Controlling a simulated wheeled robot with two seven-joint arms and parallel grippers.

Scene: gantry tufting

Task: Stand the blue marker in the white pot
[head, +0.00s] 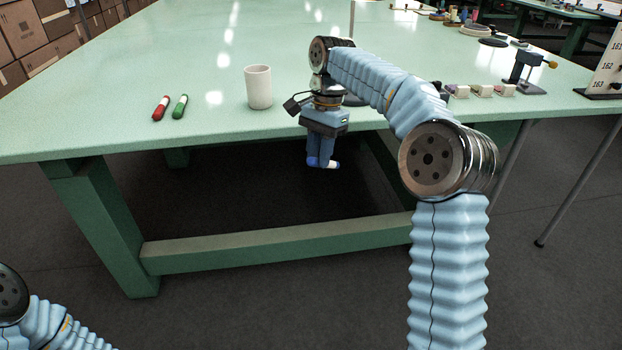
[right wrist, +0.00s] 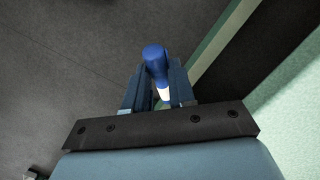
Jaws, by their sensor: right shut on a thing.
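The white pot (head: 258,87) stands upright near the front edge of the green table. My right gripper (head: 321,160) hangs just in front of that edge, to the right of the pot, with its fingertips below the tabletop level. It is shut on the blue marker (head: 333,165), whose blue and white end shows at the fingertips. In the right wrist view the marker (right wrist: 155,65) is between the two fingers, its blue end sticking out past them.
A red marker (head: 161,108) and a green marker (head: 180,106) lie on the table (head: 120,90) left of the pot. Several small blocks (head: 481,91) and a clamp-like device (head: 522,72) are at the right. The table around the pot is clear.

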